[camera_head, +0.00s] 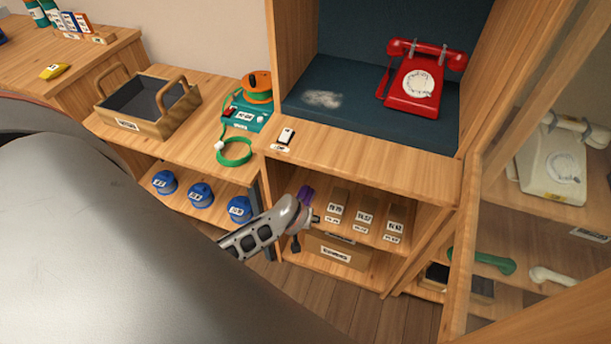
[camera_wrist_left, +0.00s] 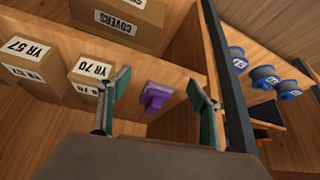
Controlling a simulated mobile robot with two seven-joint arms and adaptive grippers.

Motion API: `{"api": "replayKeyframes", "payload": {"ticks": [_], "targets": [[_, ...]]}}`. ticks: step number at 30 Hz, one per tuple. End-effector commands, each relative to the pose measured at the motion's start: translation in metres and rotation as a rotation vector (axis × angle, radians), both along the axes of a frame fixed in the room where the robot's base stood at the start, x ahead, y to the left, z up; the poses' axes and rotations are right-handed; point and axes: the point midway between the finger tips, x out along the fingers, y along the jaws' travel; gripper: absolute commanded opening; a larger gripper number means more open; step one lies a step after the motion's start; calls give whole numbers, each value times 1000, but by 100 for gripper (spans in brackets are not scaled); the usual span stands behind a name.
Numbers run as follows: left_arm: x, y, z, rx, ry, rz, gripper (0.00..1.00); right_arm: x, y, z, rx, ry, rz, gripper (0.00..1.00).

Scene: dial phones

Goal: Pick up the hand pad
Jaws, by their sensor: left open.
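A small purple block-shaped item with a raised grip, which looks like the hand pad (camera_head: 306,193), sits on the lower shelf of the wooden cabinet, beside the small labelled boxes. In the left wrist view the purple hand pad (camera_wrist_left: 155,97) shows between the two fingers but farther off, on the wooden shelf. My left gripper (camera_head: 306,229) is in front of that shelf, just below the pad in the head view. Its fingers (camera_wrist_left: 157,82) are spread open with nothing held. My right gripper is not in view.
Cardboard boxes (camera_head: 366,214), one labelled YR 70, stand beside the pad. A larger covers box (camera_head: 336,253) sits below them. A dark upright post (camera_wrist_left: 227,75) separates this shelf from blue spools (camera_head: 201,195). A red phone (camera_head: 415,82) stands above.

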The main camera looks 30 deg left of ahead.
Motion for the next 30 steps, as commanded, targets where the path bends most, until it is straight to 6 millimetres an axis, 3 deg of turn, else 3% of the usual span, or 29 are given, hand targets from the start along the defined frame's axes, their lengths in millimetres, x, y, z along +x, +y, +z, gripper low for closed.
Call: {"api": "replayKeyframes", "payload": {"ticks": [6, 14, 22, 30], "targets": [[34, 15, -1, 0, -1, 2, 63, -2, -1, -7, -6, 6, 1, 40], [50, 23, 0, 2, -3, 1, 63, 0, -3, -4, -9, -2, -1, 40], [86, 40, -2, 1, -2, 2, 63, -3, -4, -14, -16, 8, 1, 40], [94, 44, -11, 2, -1, 0, 63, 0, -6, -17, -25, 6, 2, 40]]}}
